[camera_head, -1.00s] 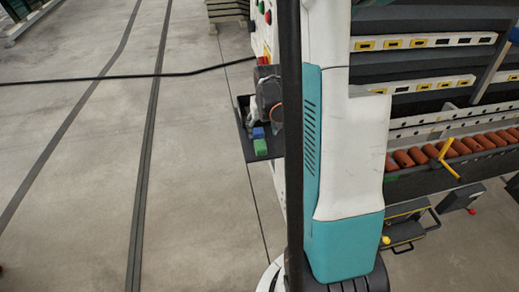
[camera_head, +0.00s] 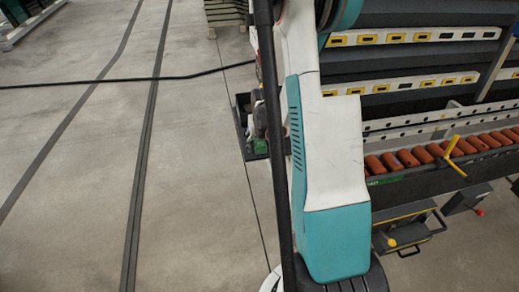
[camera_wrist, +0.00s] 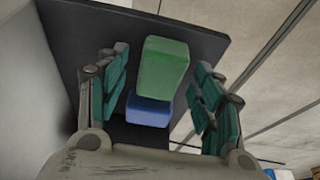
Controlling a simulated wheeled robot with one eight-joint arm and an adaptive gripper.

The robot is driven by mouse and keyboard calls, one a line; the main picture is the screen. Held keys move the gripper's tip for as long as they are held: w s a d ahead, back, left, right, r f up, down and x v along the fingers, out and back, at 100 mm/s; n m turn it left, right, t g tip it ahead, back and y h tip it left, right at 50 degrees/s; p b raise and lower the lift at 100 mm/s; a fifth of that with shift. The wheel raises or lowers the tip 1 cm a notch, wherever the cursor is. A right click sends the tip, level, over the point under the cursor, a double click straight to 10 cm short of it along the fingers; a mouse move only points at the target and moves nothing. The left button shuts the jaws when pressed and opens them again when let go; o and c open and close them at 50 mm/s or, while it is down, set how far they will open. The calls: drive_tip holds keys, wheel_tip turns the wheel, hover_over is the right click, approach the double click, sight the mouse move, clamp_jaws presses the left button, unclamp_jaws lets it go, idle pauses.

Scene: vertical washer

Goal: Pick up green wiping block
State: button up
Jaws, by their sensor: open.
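The green wiping block (camera_wrist: 165,66) lies on a dark shelf (camera_wrist: 85,35) in the wrist view, beside a blue block (camera_wrist: 149,111). My gripper (camera_wrist: 163,72) is open, with one finger on each side of the green block and a gap showing at both sides. The gripper holds nothing. In the head view a small part of the green block (camera_head: 260,146) shows on the shelf (camera_head: 242,131), left of my arm. The blue block cannot be made out there, and my arm hides much of the area.
A washer machine with rows of slotted bars (camera_head: 415,37) and orange rollers (camera_head: 440,152) stands at the right. A black cable (camera_head: 120,78) crosses the floor on the left. The floor left of the shelf is mostly clear.

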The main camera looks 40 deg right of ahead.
sight(258, 143)
drive_tip(key=c, duration=1.2)
drive_tip(key=shift+w+a+r+p, duration=0.1)
drive_tip(key=shift+a+r+p, duration=0.1)
drive_tip(key=shift+r+p, duration=0.35)
wheel_tip(258, 143, up, 7)
drive_tip(key=p, duration=0.3)
drive_tip(key=shift+f, duration=0.2)
drive_tip(key=w+a+p, duration=0.2)
drive_tip(key=w+a, duration=0.3)
drive_tip(key=a, duration=0.3)
drive_tip(key=w+a+p, duration=0.2)
drive_tip(key=w+a, duration=0.3)
drive_tip(key=a, duration=0.3)
drive_tip(key=shift+w+a+f, duration=0.15)
drive_tip(key=shift+a+f, duration=0.2)
drive_tip(key=shift+f, duration=0.05)
